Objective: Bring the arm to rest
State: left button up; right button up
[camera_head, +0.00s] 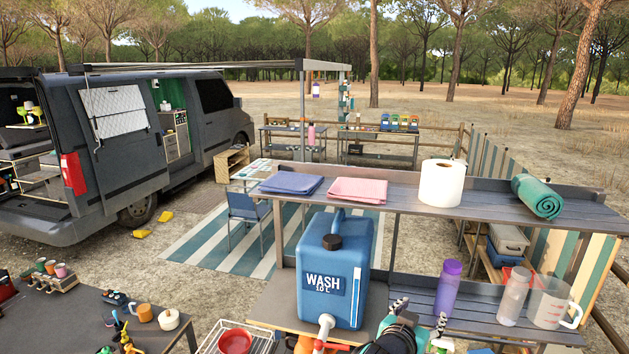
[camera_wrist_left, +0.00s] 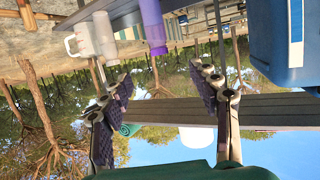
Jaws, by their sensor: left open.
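My left gripper (camera_head: 420,316) shows at the bottom of the head view, just right of the blue water container (camera_head: 333,262) marked WASH 10 L. Its two fingers point up and away, spread apart with nothing between them. In the left wrist view, which is upside down, the open fingers of the gripper (camera_wrist_left: 160,85) stand wide apart. The purple bottle (camera_head: 447,288) stands close beyond the gripper to the right; it also shows in the left wrist view (camera_wrist_left: 152,25). Most of my left arm is cut off by the lower edge. My right gripper is not in view.
A clear bottle (camera_head: 514,298) and a clear jug (camera_head: 549,303) stand on the lower shelf at right. The upper shelf (camera_head: 400,194) holds folded towels, a paper roll (camera_head: 441,183) and a green rolled towel (camera_head: 538,197). A wire rack with a red bowl (camera_head: 235,342) is at lower left.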

pick_arm(q)
jog(key=s+a+f+n+g+y+b, duration=0.1)
jog(key=s+a+f+n+y+b, duration=0.15)
jog(key=a+f+b, duration=0.7)
jog(key=s+a+f+n+g+y+b, duration=0.1)
jog(key=s+a+f+n+y+b, duration=0.3)
jog(key=a+f, duration=1)
jog(key=s+a+f+g+y+b, duration=0.1)
jog(key=s+a+f+b, duration=0.5)
jog(key=a+f, duration=0.2)
jog(key=s+a+f+g+y+b, duration=0.1)
jog(key=s+a+f+b, duration=0.5)
jog(key=a+f, duration=0.2)
jog(key=shift+s+a+n+g, duration=0.25)
jog(key=shift+a+n+g, duration=0.1)
jog(key=shift+a, duration=0.2)
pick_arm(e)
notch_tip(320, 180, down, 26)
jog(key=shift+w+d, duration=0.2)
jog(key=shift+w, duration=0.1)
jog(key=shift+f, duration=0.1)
